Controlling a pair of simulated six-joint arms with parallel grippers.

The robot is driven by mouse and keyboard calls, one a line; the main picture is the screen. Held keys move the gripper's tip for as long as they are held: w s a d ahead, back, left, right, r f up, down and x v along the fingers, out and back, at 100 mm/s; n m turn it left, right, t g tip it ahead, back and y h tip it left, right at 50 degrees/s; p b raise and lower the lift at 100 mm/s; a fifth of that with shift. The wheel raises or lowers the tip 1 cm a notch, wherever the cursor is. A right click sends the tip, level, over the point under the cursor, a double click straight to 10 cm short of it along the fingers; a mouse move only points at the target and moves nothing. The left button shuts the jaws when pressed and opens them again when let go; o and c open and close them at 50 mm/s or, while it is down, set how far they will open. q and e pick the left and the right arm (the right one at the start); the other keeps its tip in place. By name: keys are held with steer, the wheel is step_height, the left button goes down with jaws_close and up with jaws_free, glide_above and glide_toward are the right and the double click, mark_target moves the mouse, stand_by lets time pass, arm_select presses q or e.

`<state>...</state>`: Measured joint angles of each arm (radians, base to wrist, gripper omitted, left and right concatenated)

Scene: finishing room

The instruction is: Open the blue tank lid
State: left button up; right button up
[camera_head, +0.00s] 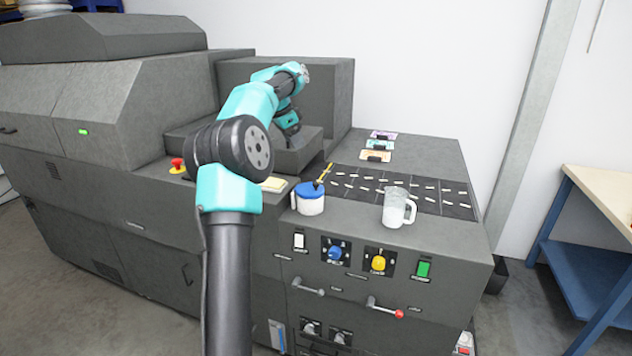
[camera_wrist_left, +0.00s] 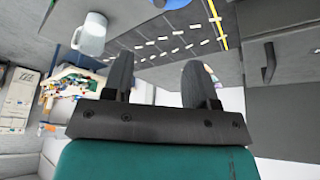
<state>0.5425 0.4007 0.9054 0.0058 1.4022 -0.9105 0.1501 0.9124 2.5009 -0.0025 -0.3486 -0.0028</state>
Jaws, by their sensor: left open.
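A small white tank (camera_head: 311,207) with a blue lid (camera_head: 310,190) stands on the machine's dark grey top, near its front edge. The lid appears shut on it. My left gripper (camera_head: 293,132) is behind the tank, low over the grey housing and partly hidden by its own wrist. In the left wrist view my left gripper (camera_wrist_left: 160,70) is open, with nothing between its two dark fingers. My right gripper is in neither view.
A red stop button (camera_head: 178,165) is at left.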

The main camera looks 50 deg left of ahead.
mark_target(315, 183)
arm_select(q)
steer(key=x, duration=1.7)
steer(key=shift+w+d+f, duration=0.15)
steer(key=shift+w, duration=0.05)
jaws_close()
